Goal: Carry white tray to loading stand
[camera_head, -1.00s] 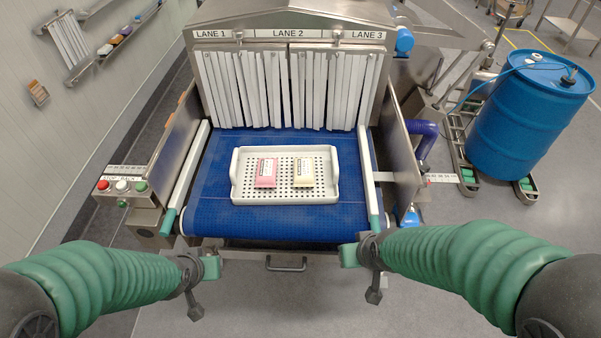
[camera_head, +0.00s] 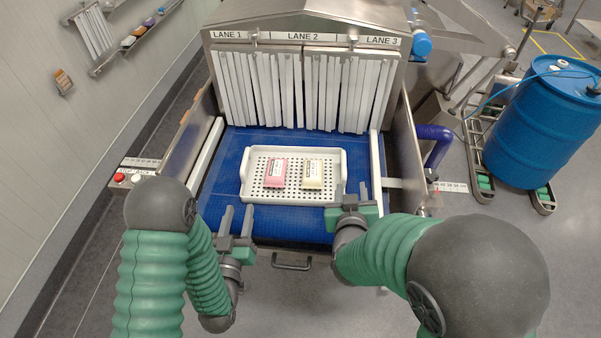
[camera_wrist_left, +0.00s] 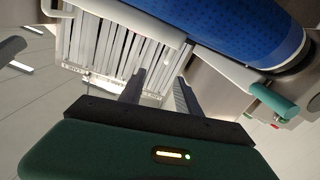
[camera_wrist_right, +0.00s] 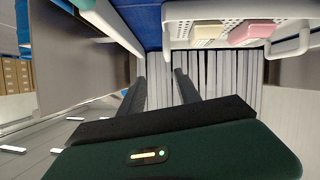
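The white tray (camera_head: 250,187) is a perforated tray with raised end handles, lying flat on the blue belt in front of the strip curtain. A pink pack (camera_head: 275,172) and a cream pack (camera_head: 313,174) lie in it. My left gripper (camera_head: 237,220) is open and empty, short of the tray's front left corner. My right gripper (camera_head: 363,190) is open and empty, close to the tray's right end; I cannot tell whether it touches. The right wrist view shows the tray's rim (camera_wrist_right: 240,12) beyond the open fingers. I cannot make out a loading stand.
The blue belt (camera_head: 222,180) runs between white side rails under a steel tunnel with a white strip curtain (camera_head: 300,90). A panel with buttons (camera_head: 122,178) is at the left. A blue drum (camera_head: 545,120) stands at the right. Grey floor is open in front.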

